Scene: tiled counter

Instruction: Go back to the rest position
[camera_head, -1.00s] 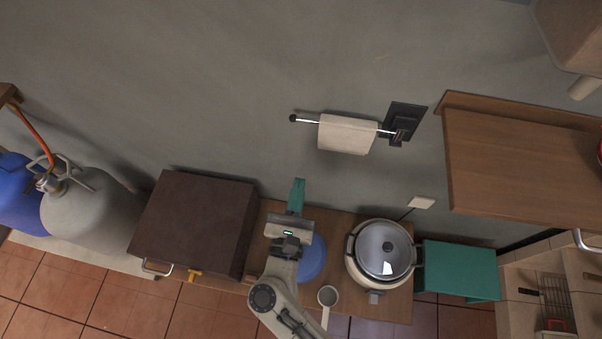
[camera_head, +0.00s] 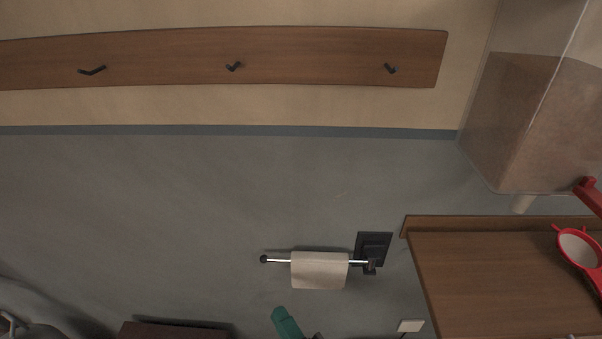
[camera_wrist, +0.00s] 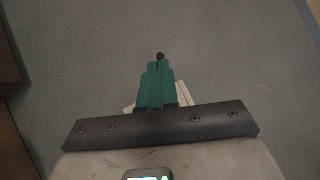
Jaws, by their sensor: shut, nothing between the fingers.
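My gripper (camera_head: 286,322) shows at the bottom edge of the head view, only its teal fingers in sight, below the paper towel roll. In the wrist view my gripper (camera_wrist: 160,80) has its teal fingers pressed together with nothing between them. It points toward the plain grey wall (camera_wrist: 90,50). A pale piece, partly hidden, shows behind the fingers in the wrist view; it looks like the towel roll. The rest of my arm is out of the head view.
The paper towel roll (camera_head: 319,270) hangs on a wall bar near my gripper. A wooden shelf (camera_head: 500,280) with a red strainer (camera_head: 579,248) juts out at right. A hook board (camera_head: 330,55) runs along the top. A dark brown box (camera_head: 175,330) shows at the bottom left.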

